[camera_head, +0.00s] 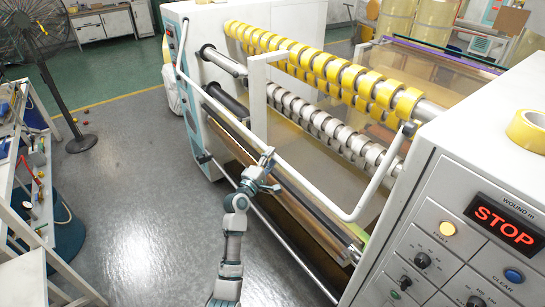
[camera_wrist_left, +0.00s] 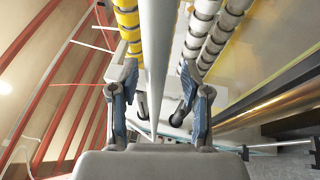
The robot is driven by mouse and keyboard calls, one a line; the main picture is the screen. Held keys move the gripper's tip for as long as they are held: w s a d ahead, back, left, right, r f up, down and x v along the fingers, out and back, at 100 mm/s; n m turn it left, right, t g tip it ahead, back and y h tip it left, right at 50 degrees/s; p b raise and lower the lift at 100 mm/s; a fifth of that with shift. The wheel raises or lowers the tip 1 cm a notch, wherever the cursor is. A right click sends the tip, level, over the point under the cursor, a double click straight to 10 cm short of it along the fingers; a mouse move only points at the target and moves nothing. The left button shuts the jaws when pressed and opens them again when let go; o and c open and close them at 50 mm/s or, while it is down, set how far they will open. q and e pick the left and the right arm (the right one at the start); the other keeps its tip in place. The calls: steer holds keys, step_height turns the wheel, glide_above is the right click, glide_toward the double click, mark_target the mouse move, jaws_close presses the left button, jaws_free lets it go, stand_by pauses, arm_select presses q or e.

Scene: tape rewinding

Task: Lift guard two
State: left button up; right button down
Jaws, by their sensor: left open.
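A white tubular guard bar (camera_head: 310,185) runs along the front of the tape machine, bending up at both ends. I cannot tell from any marking which guard is number two. My left gripper (camera_head: 268,170) is at this bar, near the middle of its length. In the left wrist view a white bar (camera_wrist_left: 157,50) runs lengthwise between the two spread fingers of the left gripper (camera_wrist_left: 160,85). The fingers stand apart with gaps on both sides of the bar, and are not closed on it. Whether either finger touches it is hard to tell. My right gripper is not in view.
Yellow tape rolls (camera_head: 330,68) and grey-white rolls (camera_head: 310,115) sit on shafts behind the bar. A control panel with a lit STOP display (camera_head: 504,227) stands at right, with a loose tape roll (camera_head: 527,130) on top. A cluttered cart (camera_head: 35,190) is at left. Grey floor (camera_head: 140,210) is clear between.

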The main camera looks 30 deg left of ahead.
arm_select(q)
steer(key=shift+w+d+r, duration=0.2)
steer(key=shift+w+d, duration=0.1)
steer(key=shift+w, duration=0.25)
steer(key=shift+d, duration=0.2)
steer(key=shift+d+r, duration=0.15)
steer(key=shift+d, duration=0.05)
steer(key=shift+a, duration=0.15)
jaws_close()
steer(key=shift+s, duration=0.1)
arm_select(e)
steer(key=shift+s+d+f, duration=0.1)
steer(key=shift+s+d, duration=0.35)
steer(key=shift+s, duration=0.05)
arm_select(q)
steer(key=shift+a, duration=0.15)
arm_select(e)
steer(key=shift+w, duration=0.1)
